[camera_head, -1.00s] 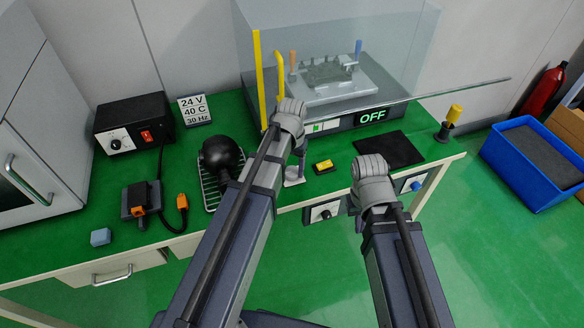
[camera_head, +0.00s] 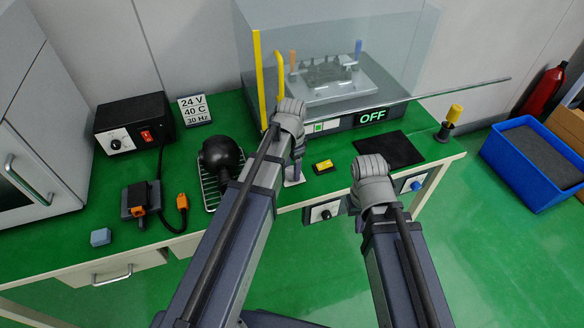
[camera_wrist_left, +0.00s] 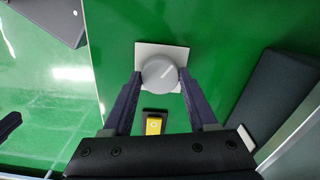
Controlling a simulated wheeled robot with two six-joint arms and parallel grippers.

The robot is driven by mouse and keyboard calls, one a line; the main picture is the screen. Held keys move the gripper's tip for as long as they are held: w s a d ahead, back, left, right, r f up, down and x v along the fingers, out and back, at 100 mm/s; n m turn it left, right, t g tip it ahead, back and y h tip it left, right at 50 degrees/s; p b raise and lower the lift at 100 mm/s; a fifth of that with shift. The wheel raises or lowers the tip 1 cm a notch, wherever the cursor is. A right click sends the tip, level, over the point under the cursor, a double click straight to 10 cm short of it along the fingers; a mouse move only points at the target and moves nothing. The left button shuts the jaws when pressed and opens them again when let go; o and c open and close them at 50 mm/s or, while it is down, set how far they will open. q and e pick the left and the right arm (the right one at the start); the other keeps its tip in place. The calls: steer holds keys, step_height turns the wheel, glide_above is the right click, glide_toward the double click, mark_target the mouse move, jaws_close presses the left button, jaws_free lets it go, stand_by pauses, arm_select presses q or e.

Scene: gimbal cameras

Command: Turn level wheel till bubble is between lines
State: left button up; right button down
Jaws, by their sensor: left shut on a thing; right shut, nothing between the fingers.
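The level wheel is a round grey knob (camera_wrist_left: 159,73) with a pale line across its top, on a white square plate (camera_wrist_left: 176,51). My left gripper (camera_wrist_left: 159,80) is shut on it, one dark finger on each side. In the head view my left gripper (camera_head: 297,174) comes down onto the white plate at the bench's front edge and hides the wheel. The yellow level (camera_head: 323,165) lies just right of it, and shows below the wheel in the left wrist view (camera_wrist_left: 154,126). Its bubble is too small to read. My right gripper (camera_head: 368,172) is shut and empty near the front edge.
A dark mat (camera_head: 388,150) lies right of the level. A clear-shielded machine with an OFF display (camera_head: 372,116) stands behind. A black ball on a wire rack (camera_head: 221,158) is left of my left arm.

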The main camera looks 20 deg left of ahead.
mark_target(292, 171)
stand_by(0.5)
arm_select(q)
steer(key=o, duration=1.4)
steer(key=shift+r, duration=0.1)
step_height(292, 171, up, 8)
steer(key=p, duration=0.8)
steer(key=shift+f, duration=0.2)
steer(key=s+d+n, duration=0.1)
steer(key=s+d, duration=0.2)
steer(key=s, duration=0.1)
steer(key=s+d+n, duration=0.2)
steer(key=s+d, duration=0.2)
steer(key=s, duration=0.1)
steer(key=s+d+n+y, duration=0.1)
steer(key=s+d+n, duration=0.1)
steer(key=s, duration=0.3)
steer(key=shift+s+d, duration=0.25)
steer(key=shift+d, duration=0.5)
